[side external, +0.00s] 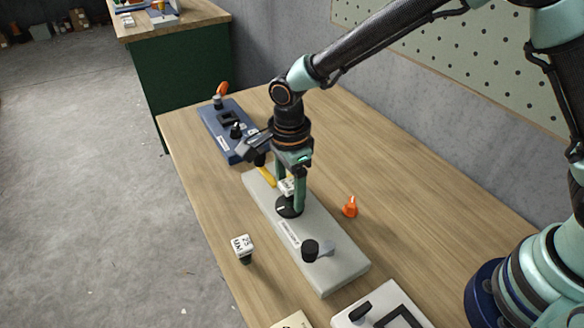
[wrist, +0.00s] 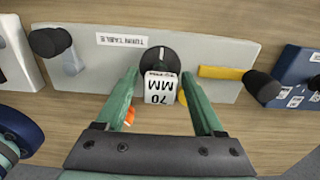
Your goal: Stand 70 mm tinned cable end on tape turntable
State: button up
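The 70 mm cable end (wrist: 161,90) shows as a white block with a "70 MM" label in the wrist view. It is at the black round disc of the tape turntable (wrist: 122,66), overlapping the disc's near edge. In the side view the cable end (side external: 286,187) is partly hidden by my fingers, just over the disc (side external: 289,207). Whether it rests on the disc is hard to tell. My gripper (wrist: 160,76) is low over the disc, with one finger on each side of the block and narrow gaps seeming to show. The turntable's grey base (side external: 318,262) lies on the table.
A white block marked "25" (side external: 242,244) stands left of the turntable. An orange knob-like piece (side external: 350,207) stands to its right. A blue fixture (side external: 221,125) is behind, a yellow bar (wrist: 220,72) lies on the base, and pale fixtures (side external: 385,306) are in front.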

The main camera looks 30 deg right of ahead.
aim_at(291, 183)
jog(key=shift+r, duration=0.1)
notch_tip(291, 183, up, 12)
jog(key=s+d+r+n+t, duration=0.3)
jog(key=d+r+n, duration=0.45)
jog(key=d, duration=0.55)
jog(key=s+d+n+t, duration=0.2)
jog(key=s+d+n, duration=0.5)
jog(key=d+n, duration=0.2)
jog(key=shift+s+d+f+n+t, duration=0.2)
jog(key=shift+s+n+t, duration=0.1)
jog(key=shift+n, duration=0.45)
